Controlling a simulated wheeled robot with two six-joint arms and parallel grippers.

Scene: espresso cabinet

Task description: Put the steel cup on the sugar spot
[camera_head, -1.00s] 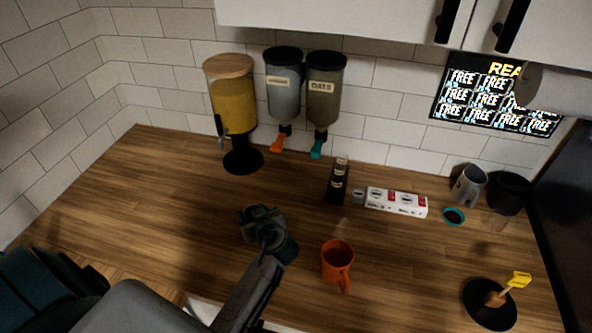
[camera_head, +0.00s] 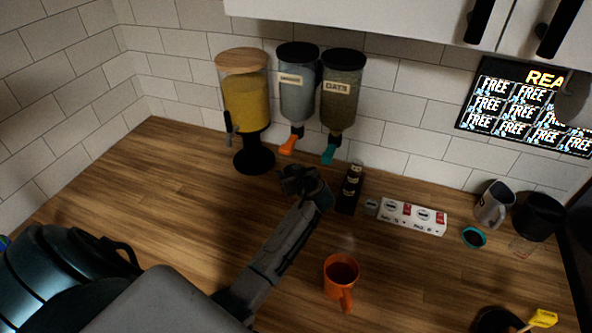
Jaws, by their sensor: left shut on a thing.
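My left gripper (camera_head: 305,186) is over the counter, in front of and below the two hanging dispensers. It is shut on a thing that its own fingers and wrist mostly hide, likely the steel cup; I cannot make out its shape. The grey dispenser with the orange spout (camera_head: 290,146) has a label too small to read. The dispenser with the teal spout (camera_head: 330,154) is labelled OATS. No marked sugar spot shows clearly; the counter under the orange spout is partly behind the gripper. My right gripper is not in view.
A yellow-filled dispenser (camera_head: 246,104) stands left of the gripper. A dark slim holder (camera_head: 349,190) and a white box (camera_head: 412,217) are close on the right. An orange mug (camera_head: 340,279) stands in front. A grey mug (camera_head: 493,204) is far right. The left counter is clear.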

